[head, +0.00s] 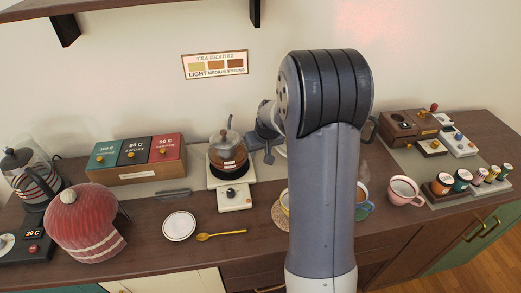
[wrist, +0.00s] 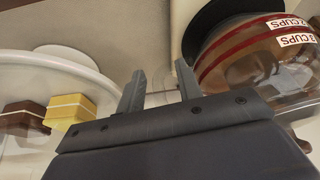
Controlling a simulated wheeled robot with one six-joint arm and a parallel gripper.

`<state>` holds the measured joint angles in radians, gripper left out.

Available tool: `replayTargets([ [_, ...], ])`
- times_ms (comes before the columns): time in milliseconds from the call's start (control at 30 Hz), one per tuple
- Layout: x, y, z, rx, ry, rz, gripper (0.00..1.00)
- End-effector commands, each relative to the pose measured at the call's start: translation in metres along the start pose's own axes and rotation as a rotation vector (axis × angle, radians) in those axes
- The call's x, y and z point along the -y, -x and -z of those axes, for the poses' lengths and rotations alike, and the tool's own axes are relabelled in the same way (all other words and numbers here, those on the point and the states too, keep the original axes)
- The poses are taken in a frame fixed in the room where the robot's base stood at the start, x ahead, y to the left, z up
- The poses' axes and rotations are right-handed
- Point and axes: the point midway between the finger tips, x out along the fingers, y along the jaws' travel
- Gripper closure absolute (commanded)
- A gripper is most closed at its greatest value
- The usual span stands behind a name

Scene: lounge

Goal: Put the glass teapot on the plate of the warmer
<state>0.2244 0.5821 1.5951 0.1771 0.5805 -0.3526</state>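The glass teapot (head: 226,152), with amber tea, red bands and cup labels, stands upright over the white warmer (head: 236,199) and appears to rest on its dark plate. A very small gap under it could not be told. In the wrist view the teapot (wrist: 255,65) fills the upper right, with the black plate edge (wrist: 204,22) beside it. My gripper (wrist: 160,72) has its two fingers apart with nothing visible between them, left of the teapot in that view. In the head view my gripper is just right of the teapot, partly hidden by my arm.
A white dish with cakes (wrist: 70,108) is close by in the wrist view.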

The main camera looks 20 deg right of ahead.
Motion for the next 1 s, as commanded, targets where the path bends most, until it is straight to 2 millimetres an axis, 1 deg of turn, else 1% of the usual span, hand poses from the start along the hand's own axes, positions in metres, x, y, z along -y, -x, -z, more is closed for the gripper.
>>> replayTargets([
  [167,0.000,0.019,0.002,-0.004,0.000,-0.001,0.66],
  [500,0.000,0.085,0.001,-0.005,0.000,-0.001,0.66],
  [600,0.000,0.101,0.001,-0.004,0.000,-0.001,0.66],
  [700,0.000,0.113,0.001,-0.003,0.000,-0.001,0.66],
  [800,0.000,0.119,0.001,0.000,0.000,0.000,0.66],
  [1000,0.000,0.122,0.001,0.000,0.000,0.000,0.66],
])
